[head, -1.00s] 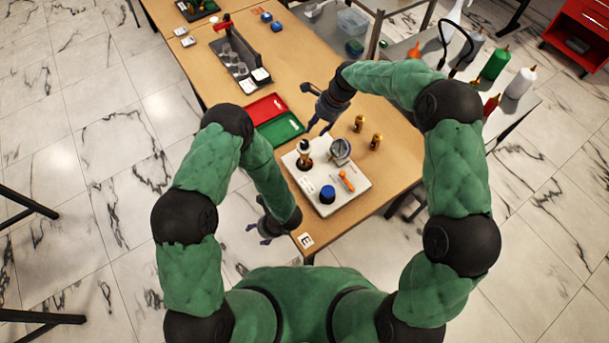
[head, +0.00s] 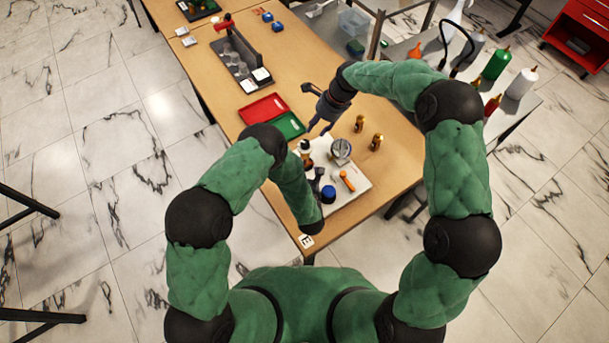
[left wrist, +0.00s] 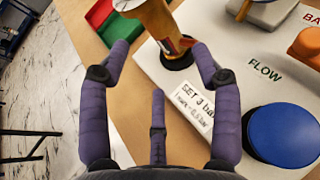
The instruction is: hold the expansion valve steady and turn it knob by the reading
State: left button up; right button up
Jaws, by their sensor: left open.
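The expansion valve (head: 304,146) stands on the pale rig plate (head: 352,198). In the left wrist view its brass body (left wrist: 158,18) rises from a dark round base; its top is cut off. The round gauge (head: 340,148) stands right of it; I cannot read its dial. My left gripper (head: 317,178) is over the plate, partly hidden by my forearm. In the left wrist view my left gripper (left wrist: 163,48) is open, fingers apart, with the valve beyond and between their tips. My right gripper (head: 311,108) is open and empty, beyond the valve.
A blue knob (head: 328,193) and orange lever (head: 347,181) are on the plate. Two brass fittings (head: 376,142) stand right. Red (head: 264,108) and green (head: 281,127) trays lie behind left.

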aim_at(303, 157)
pick_arm(q)
jog(key=x, duration=0.9)
jog(key=shift+a+f, duration=0.1)
jog(key=shift+f, duration=0.05)
jog(key=shift+c, duration=0.3)
